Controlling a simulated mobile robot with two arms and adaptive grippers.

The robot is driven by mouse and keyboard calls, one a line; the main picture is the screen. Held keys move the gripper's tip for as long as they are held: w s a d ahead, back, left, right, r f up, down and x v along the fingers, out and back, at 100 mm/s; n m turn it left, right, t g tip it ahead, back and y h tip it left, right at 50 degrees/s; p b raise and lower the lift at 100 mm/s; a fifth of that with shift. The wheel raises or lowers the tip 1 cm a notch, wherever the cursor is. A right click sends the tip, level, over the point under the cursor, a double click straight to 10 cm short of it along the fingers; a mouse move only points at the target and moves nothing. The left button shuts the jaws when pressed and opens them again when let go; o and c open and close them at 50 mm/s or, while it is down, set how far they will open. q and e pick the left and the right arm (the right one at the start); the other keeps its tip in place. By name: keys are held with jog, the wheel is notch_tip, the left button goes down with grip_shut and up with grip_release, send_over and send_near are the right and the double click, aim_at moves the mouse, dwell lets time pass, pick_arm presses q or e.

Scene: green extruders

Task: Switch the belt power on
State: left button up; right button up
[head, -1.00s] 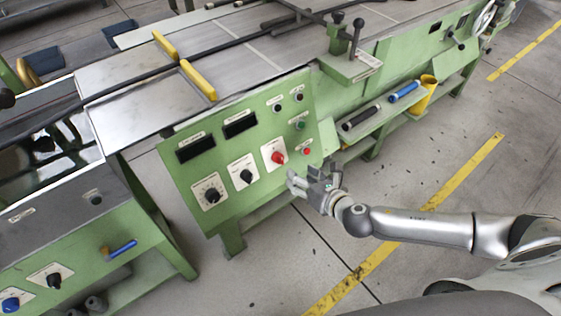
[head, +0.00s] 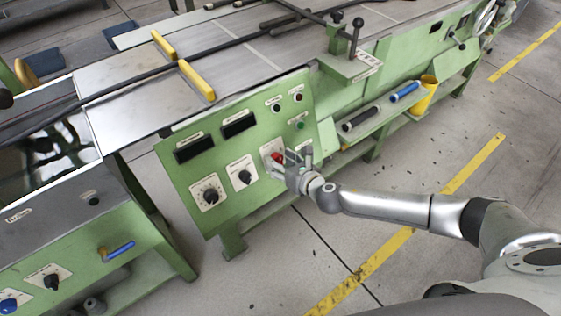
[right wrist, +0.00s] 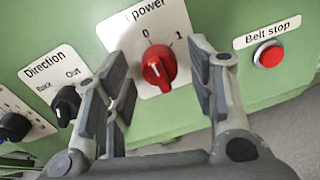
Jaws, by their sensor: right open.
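The green control panel (head: 222,205) carries the red belt power knob (head: 277,157) on a white plate. In the right wrist view the red knob (right wrist: 158,67) sits between the two fingers, with "0" to its left and "1" to its right. Its white pointer line is tilted a little to the left, toward the 0 side. The first part of the plate's label is cut off; "power" shows. My right gripper (head: 290,162) is open in front of the panel, and its fingers (right wrist: 160,90) stand apart on both sides of the knob, not closed on it. My left gripper is out of view.
A red "Belt stop" button (right wrist: 268,55) is to the right of the knob. A black "Direction" knob (right wrist: 67,104) is to its left, close to the left finger. A shelf with a blue-handled tool (head: 405,91) and yellow cup (head: 425,94) is right of the panel.

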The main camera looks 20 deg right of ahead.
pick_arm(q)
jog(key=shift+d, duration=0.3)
pick_arm(e)
jog(key=shift+w, duration=0.15)
jog(key=c, duration=1)
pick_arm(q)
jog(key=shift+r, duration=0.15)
pick_arm(e)
jog(key=shift+m, duration=0.4)
jog(key=m+p, duration=0.2)
jog(key=m, duration=0.2)
jog(key=shift+a+m, duration=0.1)
jog(key=shift+m, duration=0.3)
pick_arm(q)
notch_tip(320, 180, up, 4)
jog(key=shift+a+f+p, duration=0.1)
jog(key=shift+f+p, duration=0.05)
jog(key=shift+p, duration=0.85)
pick_arm(e)
jog(key=m, duration=0.6)
jog(key=shift+g, duration=0.3)
